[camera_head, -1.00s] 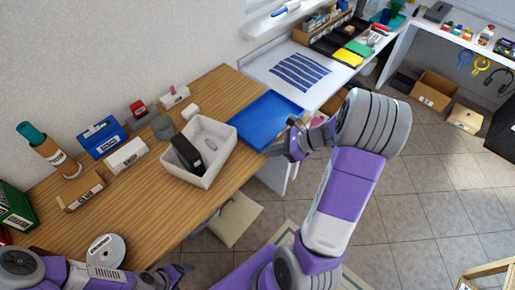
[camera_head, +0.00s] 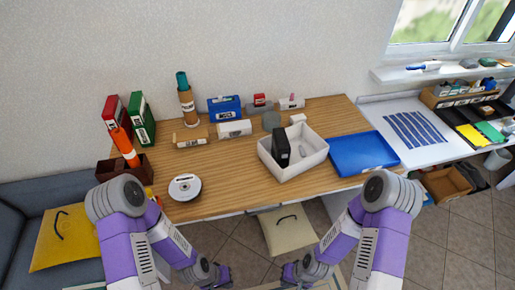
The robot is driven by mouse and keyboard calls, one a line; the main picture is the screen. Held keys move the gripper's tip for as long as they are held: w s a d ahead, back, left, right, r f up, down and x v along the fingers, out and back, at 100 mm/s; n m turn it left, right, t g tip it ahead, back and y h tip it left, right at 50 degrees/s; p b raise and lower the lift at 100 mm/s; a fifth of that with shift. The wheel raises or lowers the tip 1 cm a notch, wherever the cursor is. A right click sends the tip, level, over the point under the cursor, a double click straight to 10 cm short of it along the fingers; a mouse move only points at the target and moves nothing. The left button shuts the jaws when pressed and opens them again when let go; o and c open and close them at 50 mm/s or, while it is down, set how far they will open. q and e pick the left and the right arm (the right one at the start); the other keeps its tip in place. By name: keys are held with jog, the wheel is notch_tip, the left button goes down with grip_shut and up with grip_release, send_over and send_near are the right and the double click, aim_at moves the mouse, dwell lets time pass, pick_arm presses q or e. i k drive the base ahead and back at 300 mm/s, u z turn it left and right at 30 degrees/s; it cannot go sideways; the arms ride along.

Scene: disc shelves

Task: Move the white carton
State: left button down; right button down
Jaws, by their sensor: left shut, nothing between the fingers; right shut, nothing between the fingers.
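A white open-topped box (camera_head: 268,161) stands on the wooden table, right of centre, with a black box (camera_head: 281,147) upright in it and a grey item beside that. Smaller white boxes also stand on the table: a low one with a label (camera_head: 236,129) and a small plain one (camera_head: 298,119). I cannot tell which of these is the white carton. My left gripper (camera_head: 222,274) and my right gripper (camera_head: 289,274) are both shut and empty. Both are low, in front of the table's near edge, apart from the boxes.
A blue tray (camera_head: 362,153) lies right of the white box. A disc spindle (camera_head: 184,187) stands at the table's front left. Binders (camera_head: 141,119), a brown tube (camera_head: 187,105) and a blue box (camera_head: 225,107) stand at the back. The front middle of the wooden table (camera_head: 228,187) is clear.

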aim_at(317, 149)
jog(key=z, duration=1.9)
jog(key=k, duration=0.75)
jog(key=u, duration=1.15)
